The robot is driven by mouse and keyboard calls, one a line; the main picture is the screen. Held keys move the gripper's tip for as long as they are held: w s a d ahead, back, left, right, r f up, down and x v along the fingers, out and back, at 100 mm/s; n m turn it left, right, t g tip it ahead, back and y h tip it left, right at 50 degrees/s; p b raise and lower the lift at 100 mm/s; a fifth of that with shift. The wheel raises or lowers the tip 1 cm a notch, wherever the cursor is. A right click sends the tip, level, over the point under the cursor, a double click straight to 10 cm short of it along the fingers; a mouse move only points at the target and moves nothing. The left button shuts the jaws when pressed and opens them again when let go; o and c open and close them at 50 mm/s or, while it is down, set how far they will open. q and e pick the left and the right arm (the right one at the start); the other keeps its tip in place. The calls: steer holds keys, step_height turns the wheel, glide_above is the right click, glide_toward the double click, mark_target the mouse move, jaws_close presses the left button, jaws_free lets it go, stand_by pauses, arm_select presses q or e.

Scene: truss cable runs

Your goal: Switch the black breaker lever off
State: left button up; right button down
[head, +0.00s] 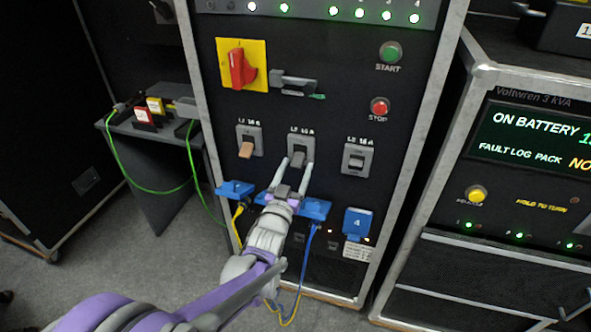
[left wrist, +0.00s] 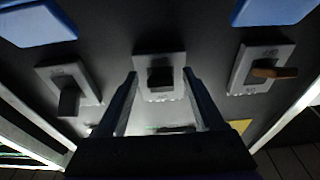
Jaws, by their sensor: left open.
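Three breakers sit in a row on the black panel. The middle breaker's lever (head: 299,157) looks dark grey to black and tips downward; it also shows as a dark block in the left wrist view (left wrist: 160,77). The left breaker has a tan lever (head: 246,150). The right breaker has a grey lever (head: 357,162), which looks dark in the left wrist view (left wrist: 69,97). My left gripper (head: 295,164) is open just in front of the middle breaker. Its two fingers (left wrist: 160,80) stand on either side of that lever. I cannot tell whether either finger touches it.
Above are a red rotary switch (head: 238,68) on a yellow plate, a grey latch handle (head: 293,82), a green START button (head: 390,52) and a red STOP button (head: 380,107). Blue socket covers (head: 358,223) and cables lie below. A second rack (head: 470,75) stands at right.

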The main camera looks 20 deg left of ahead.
arm_select(q)
steer(key=s+f, duration=0.2)
steer(key=s, duration=0.8)
steer(key=shift+s+a, duration=0.15)
steer(key=shift+s, duration=0.15)
arm_select(e)
steer(key=shift+r, duration=0.25)
arm_select(q)
steer(key=s+f+g, duration=0.5)
steer(key=s, duration=0.4)
steer(key=s+f+g, duration=0.4)
steer(key=s+g, duration=0.2)
steer(key=s, duration=0.3)
steer(key=s+f+g, duration=0.5)
steer(key=s, duration=0.5)
steer(key=w+r+t+p, duration=0.1)
steer(key=w+r+p, duration=0.2)
steer(key=r+p, duration=1.4)
step_height(320, 180, up, 2)
steer(key=shift+a+r+y, duration=0.1)
steer(key=shift+a+y, duration=0.05)
steer(key=shift+y, duration=0.25)
arm_select(e)
step_height(320, 180, up, 19)
steer(key=w, duration=0.2)
steer(key=shift+t, duration=0.4)
